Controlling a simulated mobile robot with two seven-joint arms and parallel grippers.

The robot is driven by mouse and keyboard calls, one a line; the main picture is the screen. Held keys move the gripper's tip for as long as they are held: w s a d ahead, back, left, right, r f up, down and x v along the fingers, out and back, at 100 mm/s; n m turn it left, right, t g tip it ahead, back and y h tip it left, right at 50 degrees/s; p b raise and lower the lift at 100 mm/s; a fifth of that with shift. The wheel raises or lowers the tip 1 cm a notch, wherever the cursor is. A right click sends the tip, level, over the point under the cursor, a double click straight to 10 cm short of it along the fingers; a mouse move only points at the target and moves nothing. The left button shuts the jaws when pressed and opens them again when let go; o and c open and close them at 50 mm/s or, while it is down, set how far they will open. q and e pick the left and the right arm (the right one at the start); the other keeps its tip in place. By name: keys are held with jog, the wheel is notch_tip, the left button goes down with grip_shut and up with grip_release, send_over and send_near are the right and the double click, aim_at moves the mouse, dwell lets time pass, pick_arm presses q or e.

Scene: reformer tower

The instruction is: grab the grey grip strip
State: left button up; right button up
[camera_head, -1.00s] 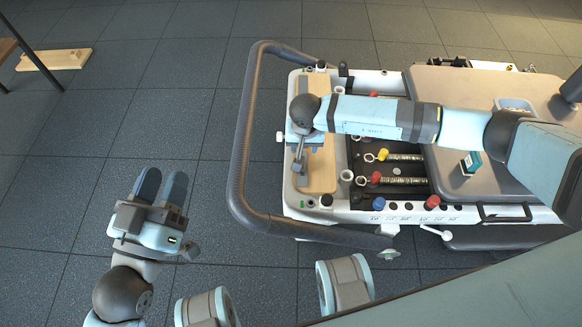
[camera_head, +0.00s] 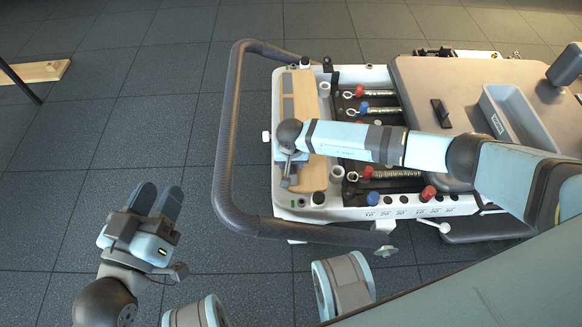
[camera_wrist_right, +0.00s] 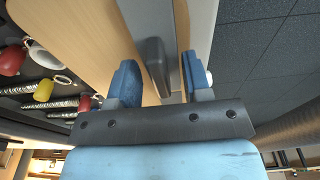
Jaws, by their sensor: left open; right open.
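The grey grip strip (camera_head: 288,106) lies lengthwise on the pale wooden board (camera_head: 306,95) at the left end of the reformer. My right gripper (camera_head: 288,178) is over the near part of this board, pointing down. In the right wrist view, a grey strip (camera_wrist_right: 153,62) lies between the open fingers of my right gripper (camera_wrist_right: 159,78), with no clear contact on either side. The wooden board (camera_wrist_right: 100,30) runs beside it. My arm hides part of the board in the head view. My left gripper (camera_head: 158,198) is open and empty above the floor, left of the reformer.
A curved dark rail (camera_head: 228,130) stands between my left gripper and the board. Springs with red knobs (camera_head: 367,171) and a blue knob (camera_head: 363,107) lie right of the board. A grey tray (camera_head: 515,118) and a black piece (camera_head: 440,112) rest on the padded carriage (camera_head: 425,75).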

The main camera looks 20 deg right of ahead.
grip_shut()
dwell(0.4)
